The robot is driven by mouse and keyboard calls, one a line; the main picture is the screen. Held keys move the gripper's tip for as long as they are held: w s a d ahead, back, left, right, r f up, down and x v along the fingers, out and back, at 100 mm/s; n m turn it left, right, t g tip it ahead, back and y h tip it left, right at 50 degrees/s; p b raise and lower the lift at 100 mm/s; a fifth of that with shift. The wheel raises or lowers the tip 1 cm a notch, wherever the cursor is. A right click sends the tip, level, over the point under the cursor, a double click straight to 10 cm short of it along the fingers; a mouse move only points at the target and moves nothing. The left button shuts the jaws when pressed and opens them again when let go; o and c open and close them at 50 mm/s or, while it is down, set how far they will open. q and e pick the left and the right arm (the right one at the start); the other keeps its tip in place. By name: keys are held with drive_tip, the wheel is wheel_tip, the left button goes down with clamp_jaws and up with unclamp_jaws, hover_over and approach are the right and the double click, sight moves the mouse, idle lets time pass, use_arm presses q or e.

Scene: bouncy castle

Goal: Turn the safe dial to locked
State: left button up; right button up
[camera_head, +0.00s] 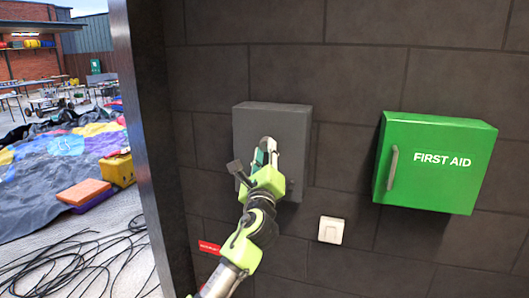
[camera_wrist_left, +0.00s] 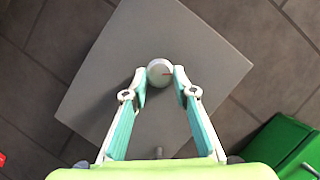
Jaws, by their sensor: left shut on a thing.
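The safe (camera_head: 282,123) is a grey box on the dark tiled wall. It also fills the middle of the left wrist view (camera_wrist_left: 170,35). In the head view my left gripper (camera_head: 266,152) is in front of the safe and hides the dial. My right gripper is not in view.
A green first aid box (camera_head: 440,160) with a handle hangs right of the safe. A white wall switch (camera_head: 332,230) is below, between them. A red label (camera_head: 209,247) is low on the wall. A dark wall edge (camera_head: 150,140) stands at left, with cables (camera_head: 85,265) on the ground outside.

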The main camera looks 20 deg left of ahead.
use_arm(q)
drive_tip(key=n+g+p, duration=0.1)
drive_tip(key=n, duration=0.2)
drive_tip(key=n+g+y+p, duration=0.1)
drive_tip(key=n, duration=0.2)
drive_tip(key=r+n+g+p, duration=0.1)
drive_tip(key=n, duration=0.2)
drive_tip(key=shift+d+n+y+p, duration=0.2)
drive_tip(key=shift+n+y+p, duration=0.1)
drive_tip(key=shift+p, duration=0.1)
drive_tip(key=shift+n+g+p, duration=0.4)
drive_tip(key=shift+n+g, duration=0.1)
drive_tip(key=shift+n, duration=0.1)
drive_tip(key=o, duration=1.1)
drive_tip(key=shift+s, duration=0.1)
